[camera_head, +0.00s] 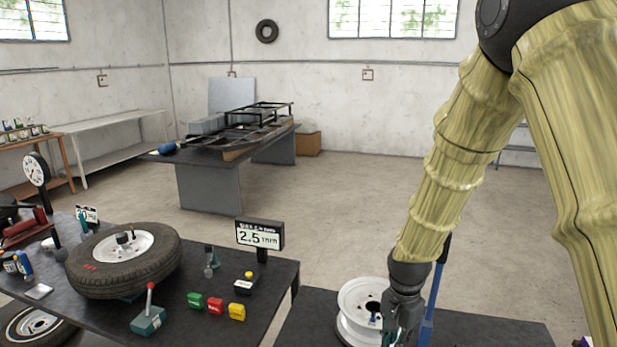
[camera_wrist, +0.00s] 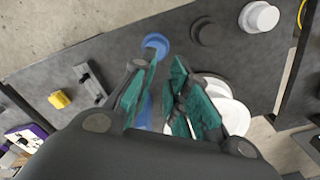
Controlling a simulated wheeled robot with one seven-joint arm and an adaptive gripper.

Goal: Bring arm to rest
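My gripper (camera_head: 398,322) hangs at the end of my yellow-sleeved arm, pointing down over the right-hand dark table (camera_head: 490,335). In the head view it is in front of the right side of a white wheel rim (camera_head: 352,325). In the wrist view the two teal-padded fingers (camera_wrist: 166,75) are apart, and nothing is seen gripped between them. A blue post (camera_head: 432,295) stands just right of the gripper in the head view. It also shows in the wrist view (camera_wrist: 155,42), partly behind the left finger.
The left dark table (camera_head: 275,300) holds a tyre (camera_head: 110,278), a 2.5 mm display (camera_head: 260,236), a red-knobbed lever box (camera_head: 149,318) and green, red and yellow blocks. A workbench (camera_head: 210,187) with a black frame stands behind. Open floor (camera_head: 350,215) lies between.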

